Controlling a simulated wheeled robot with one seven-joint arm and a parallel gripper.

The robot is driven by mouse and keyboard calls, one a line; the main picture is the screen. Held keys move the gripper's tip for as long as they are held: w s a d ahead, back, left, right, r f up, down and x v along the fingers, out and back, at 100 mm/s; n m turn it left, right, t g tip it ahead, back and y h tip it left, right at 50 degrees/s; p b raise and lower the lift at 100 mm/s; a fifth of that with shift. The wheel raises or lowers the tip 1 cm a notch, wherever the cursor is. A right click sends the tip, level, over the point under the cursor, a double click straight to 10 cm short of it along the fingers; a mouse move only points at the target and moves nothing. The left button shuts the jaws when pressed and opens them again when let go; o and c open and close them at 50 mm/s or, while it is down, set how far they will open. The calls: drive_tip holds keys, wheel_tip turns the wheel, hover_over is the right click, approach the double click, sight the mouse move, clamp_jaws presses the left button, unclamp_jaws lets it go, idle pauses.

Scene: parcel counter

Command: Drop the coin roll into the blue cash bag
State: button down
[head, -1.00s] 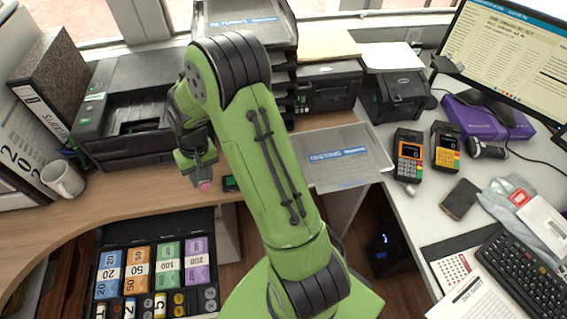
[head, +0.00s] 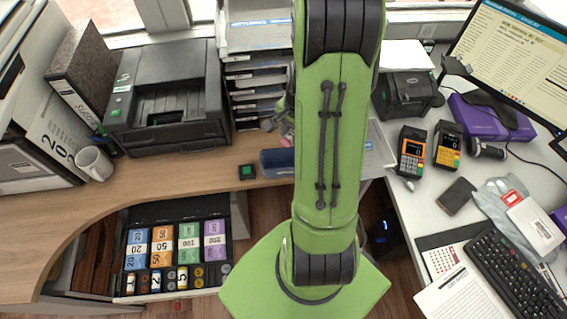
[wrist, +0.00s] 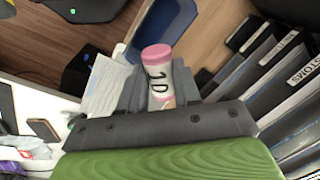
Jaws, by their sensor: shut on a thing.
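The coin roll (wrist: 157,75) is a pale cylinder with a pink cap and dark marking. My gripper (wrist: 160,88) is shut on it, with a grey finger on either side. In the head view, my arm hides most of the gripper and the roll. The blue cash bag (head: 276,163) is dark blue and sits at the counter's front edge, its right part hidden behind my arm. In the wrist view the blue cash bag (wrist: 185,22) shows just beyond the pink cap, partly covered by it. The roll is apart from the counter; whether it is over the bag's opening I cannot tell.
A black printer (head: 166,100) and stacked trays (head: 256,95) stand behind. An open cash drawer (head: 170,215) is below the counter. Card terminals (head: 411,150) stand on the right desk. Bare wood lies left of the bag.

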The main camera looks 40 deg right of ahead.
wheel_tip(320, 180, down, 4)
drive_tip(key=b, duration=0.2)
drive_tip(key=shift+f+b, duration=0.25)
drive_tip(key=shift+b, duration=0.15)
drive_tip(key=shift+r, duration=0.1)
drive_tip(key=c, duration=0.7)
unclamp_jaws()
drive_tip(key=shift+r, duration=0.1)
drive_tip(key=r+p, duration=0.1)
drive_tip(key=r, duration=0.4)
drive_tip(key=s+r+p, duration=0.1)
drive_tip(key=r, duration=0.4)
drive_tip(key=s+r+p, duration=0.1)
drive_tip(key=r+p, duration=0.1)
drive_tip(key=r, duration=0.3)
drive_tip(key=shift+d+r, duration=0.2)
drive_tip(key=shift+r, duration=0.05)
